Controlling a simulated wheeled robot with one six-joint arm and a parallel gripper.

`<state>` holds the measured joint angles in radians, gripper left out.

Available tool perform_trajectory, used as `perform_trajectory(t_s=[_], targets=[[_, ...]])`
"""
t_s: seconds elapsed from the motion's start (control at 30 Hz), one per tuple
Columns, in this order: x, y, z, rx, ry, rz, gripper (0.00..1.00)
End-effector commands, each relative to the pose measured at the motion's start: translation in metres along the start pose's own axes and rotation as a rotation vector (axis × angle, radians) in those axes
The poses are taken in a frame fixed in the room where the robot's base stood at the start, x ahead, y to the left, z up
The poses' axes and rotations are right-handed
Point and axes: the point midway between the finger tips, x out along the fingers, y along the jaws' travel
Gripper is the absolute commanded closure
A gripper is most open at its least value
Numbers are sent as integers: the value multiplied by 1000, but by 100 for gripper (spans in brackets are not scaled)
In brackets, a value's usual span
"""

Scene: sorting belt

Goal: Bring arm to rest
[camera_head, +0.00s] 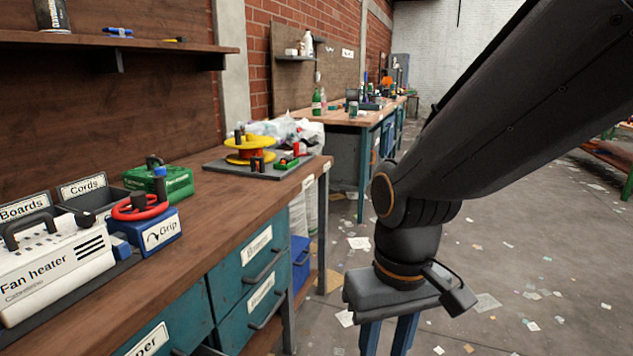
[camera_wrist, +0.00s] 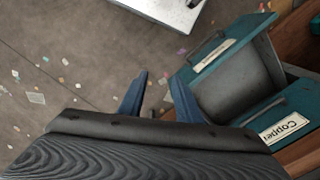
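My arm (camera_head: 480,120) reaches in from the upper right of the head view and bends down at the wrist. My gripper (camera_head: 388,338) hangs at its end over the floor, to the right of the workbench (camera_head: 215,205). Its two blue fingers are apart with nothing seen between them, though their tips are cut off by the lower frame edge. In the wrist view my gripper (camera_wrist: 155,95) also shows spread blue fingers with floor between them. The right finger is close to a pulled-out teal drawer (camera_wrist: 232,45); I cannot tell whether they touch.
The bench carries a fan heater (camera_head: 55,265), a blue Grip box (camera_head: 150,230), a green case (camera_head: 165,182) and a yellow reel (camera_head: 250,150). A drawer labelled Copper (camera_wrist: 285,128) shows beside the pulled-out one. The floor (camera_head: 500,270) right of my gripper is open, with scattered scraps.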

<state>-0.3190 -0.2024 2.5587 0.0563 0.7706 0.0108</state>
Motion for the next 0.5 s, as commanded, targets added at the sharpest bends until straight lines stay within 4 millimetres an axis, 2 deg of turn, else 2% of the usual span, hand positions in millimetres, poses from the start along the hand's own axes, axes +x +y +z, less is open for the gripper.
perform_trajectory(t_s=[0.03, 0.5], targets=[[-10, 3, 2, 14, -2, 2, 69], [-86, 56, 20, 190, -6, 27, 69]])
